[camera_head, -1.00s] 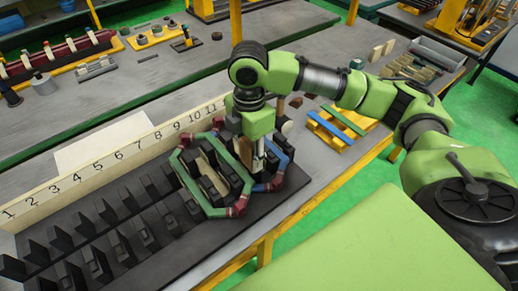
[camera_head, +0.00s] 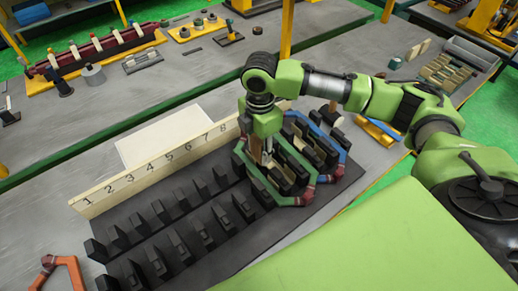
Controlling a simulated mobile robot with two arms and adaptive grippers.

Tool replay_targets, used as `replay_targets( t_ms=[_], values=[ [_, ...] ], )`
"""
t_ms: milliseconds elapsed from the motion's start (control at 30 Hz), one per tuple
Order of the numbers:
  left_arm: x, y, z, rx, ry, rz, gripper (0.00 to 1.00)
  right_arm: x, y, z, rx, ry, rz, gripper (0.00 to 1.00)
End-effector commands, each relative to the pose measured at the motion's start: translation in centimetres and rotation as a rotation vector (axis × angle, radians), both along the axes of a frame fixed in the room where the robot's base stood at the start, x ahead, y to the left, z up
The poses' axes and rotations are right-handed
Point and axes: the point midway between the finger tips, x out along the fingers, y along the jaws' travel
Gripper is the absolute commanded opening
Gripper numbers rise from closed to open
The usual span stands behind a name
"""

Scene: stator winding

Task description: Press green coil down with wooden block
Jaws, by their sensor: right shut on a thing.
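The green coil (camera_head: 257,177) sits around black teeth at the right part of the dark stator base (camera_head: 222,238), with dark red ends. A blue coil (camera_head: 342,151) lies just right of it, partly overlapped in the picture. My right gripper (camera_head: 266,158) points down over the green coil's left part. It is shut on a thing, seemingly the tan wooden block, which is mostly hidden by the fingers. I cannot tell whether the block touches the coil. My left gripper is not in view.
A numbered pale strip (camera_head: 150,168) stands along the back of the stator base. An orange coil (camera_head: 66,266) lies at the lower left. A white sheet (camera_head: 165,137) lies behind the strip. Wooden blocks (camera_head: 447,70) and a grey tray (camera_head: 472,53) are at the right.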

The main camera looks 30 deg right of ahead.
Motion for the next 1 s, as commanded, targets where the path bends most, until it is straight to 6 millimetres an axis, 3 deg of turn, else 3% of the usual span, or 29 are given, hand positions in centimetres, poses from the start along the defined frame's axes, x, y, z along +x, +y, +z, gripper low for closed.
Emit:
replay_targets(
  t_ms=[500,1000],
  values=[
    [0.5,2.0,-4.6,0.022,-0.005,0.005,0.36,0.0,0.0,-3.4,-0.001,-0.002,0.001,0.00],
    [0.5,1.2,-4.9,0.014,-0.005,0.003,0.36,0.0,0.1,-7.1,0.001,0.000,-0.001,0.00]
  ],
)
